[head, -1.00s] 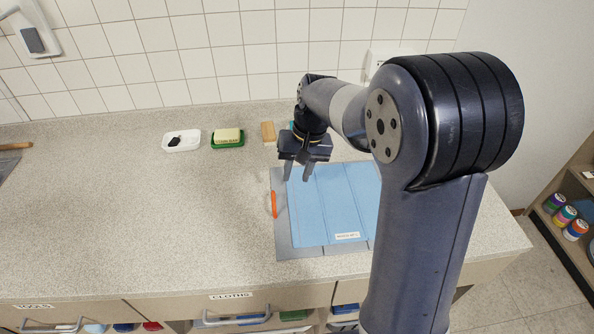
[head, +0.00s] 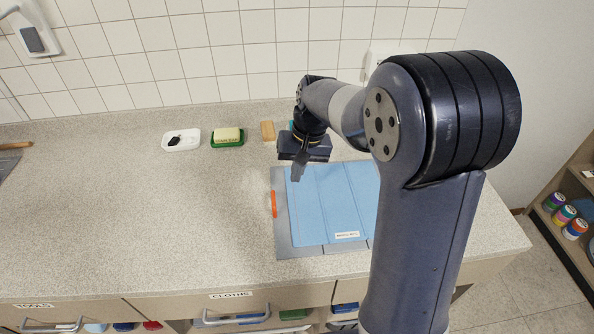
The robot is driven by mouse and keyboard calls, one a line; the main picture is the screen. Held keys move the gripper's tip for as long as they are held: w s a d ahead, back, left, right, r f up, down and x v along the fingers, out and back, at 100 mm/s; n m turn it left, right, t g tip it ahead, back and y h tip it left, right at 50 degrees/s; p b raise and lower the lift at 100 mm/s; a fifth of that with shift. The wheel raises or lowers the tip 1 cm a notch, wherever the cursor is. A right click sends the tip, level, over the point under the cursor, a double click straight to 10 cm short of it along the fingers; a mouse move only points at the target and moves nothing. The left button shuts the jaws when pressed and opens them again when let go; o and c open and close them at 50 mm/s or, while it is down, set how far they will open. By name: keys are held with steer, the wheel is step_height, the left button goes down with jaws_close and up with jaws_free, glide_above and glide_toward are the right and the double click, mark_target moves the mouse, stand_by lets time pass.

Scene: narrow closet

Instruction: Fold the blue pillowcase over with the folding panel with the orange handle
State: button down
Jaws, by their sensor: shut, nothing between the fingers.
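The blue pillowcase (head: 335,205) lies flat on the grey folding board (head: 283,235) on the counter. Its right part is hidden behind my arm. A small white label (head: 347,235) shows near its front edge. The orange handle (head: 273,204) sits upright along the left edge of the board. My gripper (head: 298,177) points down above the back left corner of the pillowcase, behind and a little right of the handle. Its fingers are together and empty, apart from the handle.
A green tray with a yellow block (head: 228,137), a white dish with a dark item (head: 182,141) and a wooden block (head: 268,131) stand along the back of the counter. The counter left of the board is clear. A shelf with coloured cans (head: 565,214) stands at right.

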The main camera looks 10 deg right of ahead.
steer(key=c, duration=2.1)
jaws_free()
steer(key=o, duration=0.6)
step_height(320, 180, up, 11)
steer(key=d, duration=0.2)
steer(key=shift+f, duration=0.2)
steer(key=shift+b, duration=0.3)
